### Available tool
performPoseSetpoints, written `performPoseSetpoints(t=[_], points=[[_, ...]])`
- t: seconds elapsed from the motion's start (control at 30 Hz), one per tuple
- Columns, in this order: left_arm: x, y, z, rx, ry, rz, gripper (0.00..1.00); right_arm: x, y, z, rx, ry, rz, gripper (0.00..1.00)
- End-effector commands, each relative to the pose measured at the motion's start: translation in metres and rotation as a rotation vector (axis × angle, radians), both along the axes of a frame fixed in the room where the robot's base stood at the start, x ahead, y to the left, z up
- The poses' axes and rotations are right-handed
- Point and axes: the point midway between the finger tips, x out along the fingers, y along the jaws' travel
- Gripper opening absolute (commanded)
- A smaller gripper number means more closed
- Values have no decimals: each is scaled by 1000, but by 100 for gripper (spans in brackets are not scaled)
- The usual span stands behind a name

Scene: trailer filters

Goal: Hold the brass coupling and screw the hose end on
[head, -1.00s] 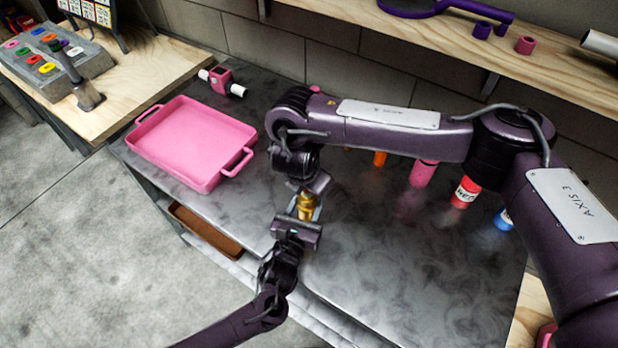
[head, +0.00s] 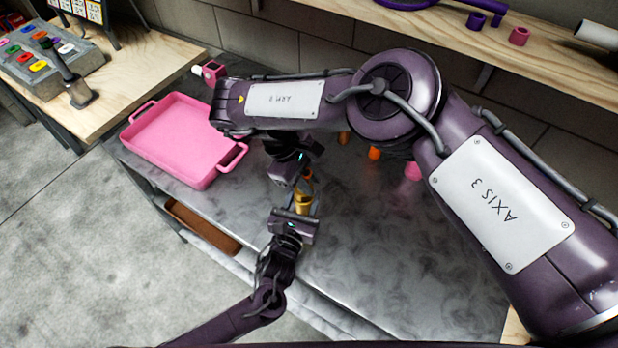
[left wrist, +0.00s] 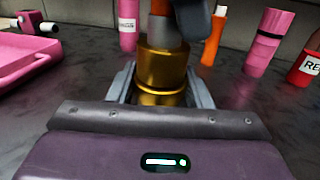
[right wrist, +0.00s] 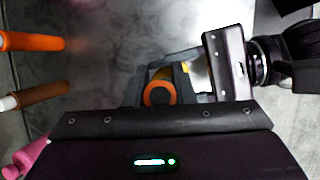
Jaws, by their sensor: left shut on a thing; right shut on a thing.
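The brass coupling (head: 303,203) is held upright over the front part of the metal bench, in the jaws of my left gripper (head: 297,212). It fills the left wrist view (left wrist: 162,68) between the jaws. My right gripper (head: 303,178) is just above it, shut on the hose end. Whether the two threads are engaged is hidden.
A pink tray (head: 143,112) stands at the bench's left end, with a pink and white fitting (head: 210,71) behind it. Orange and pink cylinders (head: 374,153) stand near the wall, partly behind my right arm. The bench front right of the grippers is clear.

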Motion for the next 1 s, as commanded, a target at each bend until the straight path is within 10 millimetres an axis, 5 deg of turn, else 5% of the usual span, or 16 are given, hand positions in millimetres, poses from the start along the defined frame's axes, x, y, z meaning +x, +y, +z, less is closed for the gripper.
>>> performPoseSetpoints(t=[0.03, 0.07, 0.2, 0.5, 0.8, 1.0], points=[[-1, -2, 0, -3, 0, -5, 0, 1, 1, 0, 4, -2, 3, 0], [-1, -2, 0, -3, 0, -5, 0, 1, 1, 0, 4, -2, 3, 25], [-1, -2, 0, -3, 0, -4, 0, 1, 1, 0, 4, -1, 3, 43], [-1, -1, 0, -2, 0, -2, 0, 1, 0, 2, 2, -1, 4, 44], [0, 0, 0, -1, 0, 0, 0, 1, 0, 39, 2, -3, 5, 44], [0, 0, 0, -1, -1, 0, 0, 0, 0, 45, 2, 1, 4, 44]])
